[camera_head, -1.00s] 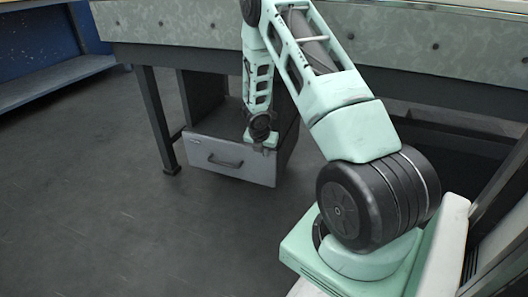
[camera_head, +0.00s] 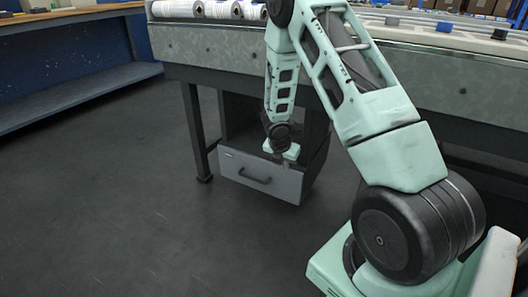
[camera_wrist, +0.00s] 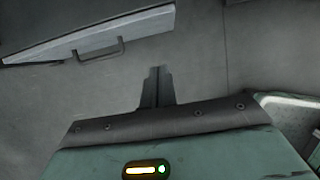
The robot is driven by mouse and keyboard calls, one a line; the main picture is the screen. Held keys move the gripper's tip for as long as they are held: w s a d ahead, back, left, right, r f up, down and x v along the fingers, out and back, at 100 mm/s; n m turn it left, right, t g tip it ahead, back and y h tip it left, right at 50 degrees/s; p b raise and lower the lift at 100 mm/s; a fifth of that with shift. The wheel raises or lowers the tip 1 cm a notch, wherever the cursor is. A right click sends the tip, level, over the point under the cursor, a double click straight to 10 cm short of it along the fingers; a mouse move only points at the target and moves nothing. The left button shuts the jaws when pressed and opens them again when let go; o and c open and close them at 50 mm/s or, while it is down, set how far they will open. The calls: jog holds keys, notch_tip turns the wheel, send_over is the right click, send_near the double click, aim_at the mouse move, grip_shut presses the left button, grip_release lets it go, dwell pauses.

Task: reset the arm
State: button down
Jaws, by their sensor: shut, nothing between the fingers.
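My arm (camera_head: 368,100) reaches up from my base and folds down at the elbow in the head view. My gripper hangs at its lower end in front of the grey drawer (camera_head: 259,178), and its fingertips are hard to make out there. In the wrist view my gripper (camera_wrist: 156,72) is shut and empty, its two fingers together over bare floor. The drawer with its dark handle (camera_wrist: 98,48) shows at the upper left of the wrist view, apart from the fingers.
A long workbench (camera_head: 205,52) with dark legs stands behind the arm, with white rolls (camera_head: 207,10) on top. A blue-sided bench (camera_head: 75,85) is at the far left. The dark floor (camera_head: 130,200) at left and front is clear.

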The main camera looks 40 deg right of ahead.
jog(key=s+a+r+m+y, duration=0.1)
jog(key=a+r+m, duration=0.1)
jog(key=a+r, duration=0.45)
jog(key=s+a+r+m, duration=0.1)
jog(key=a+r+m, duration=0.2)
jog(key=a, duration=0.6)
jog(key=s+a+r+m+y, duration=0.1)
jog(key=a+r+m, duration=0.1)
jog(key=a+r, duration=0.45)
jog(key=s+a+r+m+g+y+p, duration=0.1)
jog(key=s+a+r+m, duration=0.3)
jog(key=s+a, duration=0.65)
jog(key=s+a+r+m+y+p, duration=0.1)
jog(key=s+a+r+m+y, duration=0.15)
jog(key=s+a, duration=0.8)
notch_tip(320, 180, up, 39)
jog(key=s+d+p, duration=0.1)
jog(key=d+p, duration=0.1)
jog(key=p, duration=3.5)
jog(key=shift+s+f+m+h+p, duration=0.15)
jog(key=shift+s+m+h+p, duration=0.2)
jog(key=shift+p, duration=0.05)
jog(key=shift+w, duration=0.1)
